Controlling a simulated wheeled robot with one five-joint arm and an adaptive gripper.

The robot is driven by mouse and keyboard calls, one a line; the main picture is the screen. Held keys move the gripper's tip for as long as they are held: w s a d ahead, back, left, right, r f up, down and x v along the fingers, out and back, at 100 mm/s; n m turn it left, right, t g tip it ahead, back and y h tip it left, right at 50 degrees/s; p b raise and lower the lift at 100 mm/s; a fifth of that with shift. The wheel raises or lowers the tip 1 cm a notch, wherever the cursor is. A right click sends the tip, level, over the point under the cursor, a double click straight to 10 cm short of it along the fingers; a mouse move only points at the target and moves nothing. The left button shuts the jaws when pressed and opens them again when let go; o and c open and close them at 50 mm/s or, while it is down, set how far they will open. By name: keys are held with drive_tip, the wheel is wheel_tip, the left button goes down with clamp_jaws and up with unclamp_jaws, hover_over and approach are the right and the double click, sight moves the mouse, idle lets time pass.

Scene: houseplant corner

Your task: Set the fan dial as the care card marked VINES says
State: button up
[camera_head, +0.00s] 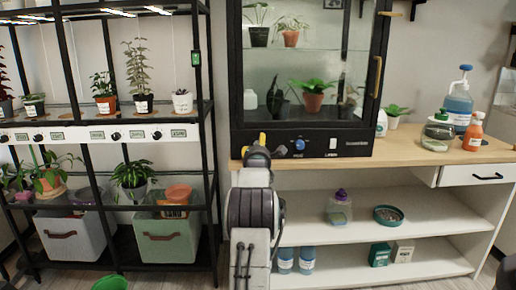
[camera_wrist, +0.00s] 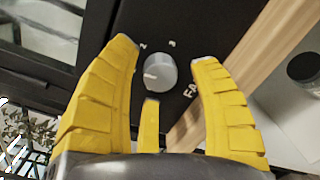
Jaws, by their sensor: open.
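A round grey dial (camera_wrist: 158,72) with a white mark on its left side sits on a black panel in the wrist view. The digits 2 and 3 are printed near it, and lettering starting "FA" (camera_wrist: 192,89) is partly cut off by a finger. My gripper (camera_wrist: 165,50) is open, its yellow fingers on either side of the dial; I cannot tell whether they touch it. In the head view my gripper (camera_head: 262,140) is at the glass cabinet's black base (camera_head: 350,140) and hides this dial. No card marked VINES is legible.
A blue knob (camera_head: 299,144) and a white switch (camera_head: 333,143) are on the same base, right of my gripper. The wooden counter (camera_head: 410,152) carries bottles (camera_head: 458,103) at right. A plant shelf (camera_head: 110,110) with several small knobs stands at left.

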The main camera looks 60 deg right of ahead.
drive_tip(key=shift+w+d, duration=0.15)
drive_tip(key=shift+d, duration=0.15)
drive_tip(key=shift+o, duration=0.2)
clamp_jaws()
idle(0.5)
